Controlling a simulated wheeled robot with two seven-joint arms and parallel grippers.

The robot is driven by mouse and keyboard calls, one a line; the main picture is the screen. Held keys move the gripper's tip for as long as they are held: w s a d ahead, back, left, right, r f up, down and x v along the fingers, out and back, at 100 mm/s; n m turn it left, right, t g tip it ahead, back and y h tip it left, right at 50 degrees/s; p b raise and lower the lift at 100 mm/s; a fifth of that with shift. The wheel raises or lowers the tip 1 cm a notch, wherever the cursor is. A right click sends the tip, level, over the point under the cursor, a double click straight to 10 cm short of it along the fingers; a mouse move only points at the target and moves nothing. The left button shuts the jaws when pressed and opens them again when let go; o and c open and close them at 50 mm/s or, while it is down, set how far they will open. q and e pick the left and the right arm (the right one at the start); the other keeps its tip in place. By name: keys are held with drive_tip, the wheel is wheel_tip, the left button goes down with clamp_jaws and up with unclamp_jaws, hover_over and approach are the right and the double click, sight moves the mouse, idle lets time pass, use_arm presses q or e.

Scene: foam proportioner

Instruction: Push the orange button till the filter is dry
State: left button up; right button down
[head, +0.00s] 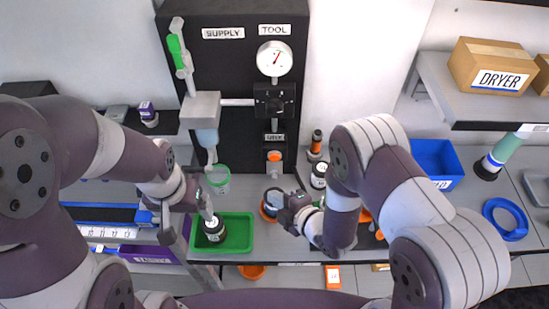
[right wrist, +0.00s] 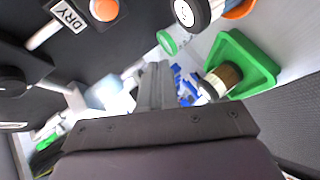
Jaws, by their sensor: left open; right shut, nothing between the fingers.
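The orange button (head: 275,156) sits on the dark panel under a DRY label (head: 275,137). In the right wrist view the button (right wrist: 104,9) is at the top left, apart from my fingers. My right gripper (head: 287,208) is shut and empty, below the button and beside a dark-rimmed round part (head: 273,198) in an orange ring. That part shows in the right wrist view (right wrist: 190,12); I cannot tell if it is the filter.
A clear green-rimmed cup (head: 218,180) stands behind the tray. A gauge (head: 274,58) and black valve block (head: 274,100) are above the button. Bottles (head: 318,175) stand right of the panel. A blue bin (head: 436,160) and blue ring (head: 505,219) are at the right.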

sight(275, 157)
drive_tip(key=shift+s, duration=0.1)
drive_tip(key=w+b, duration=0.1)
drive_tip(key=w, duration=0.6)
drive_tip(key=shift+w+f, duration=0.1)
drive_tip(key=shift+w, duration=0.85)
drive_tip(key=shift+w+b, duration=0.15)
drive_tip(key=shift+b, duration=0.25)
idle(0.9)
drive_tip(key=shift+w, duration=0.3)
drive_tip(key=shift+w+b, duration=0.35)
drive_tip(key=shift+w, duration=0.05)
idle(0.7)
idle(0.3)
drive_tip(key=shift+s, duration=0.85)
